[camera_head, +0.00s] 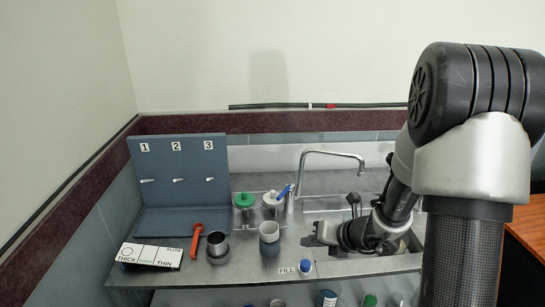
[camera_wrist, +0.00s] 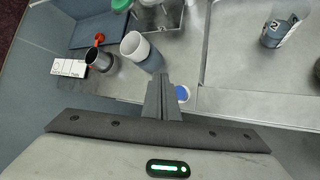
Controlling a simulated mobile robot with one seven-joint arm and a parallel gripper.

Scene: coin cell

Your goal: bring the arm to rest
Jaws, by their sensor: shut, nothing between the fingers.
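My gripper (camera_head: 312,241) is over the right part of the steel counter, near its front edge, in the head view. In the wrist view my gripper (camera_wrist: 161,84) has its two fingers pressed together with nothing between them. A grey and white cup (camera_head: 269,238) stands to the left of my gripper, apart from it in the head view. The cup also shows in the wrist view (camera_wrist: 138,50), just beyond the fingertips. My arm bends down from the right side of the head view and hides part of the sink area.
A dark metal cup (camera_head: 217,246), a red wrench-like tool (camera_head: 195,240) and a THICK/THIN card (camera_head: 150,255) lie left. A numbered peg board (camera_head: 178,170) stands behind. Green-topped (camera_head: 244,201) and white-topped containers (camera_head: 270,199) stand near the faucet (camera_head: 330,153). A blue cap (camera_head: 305,266) is by the FILL label.

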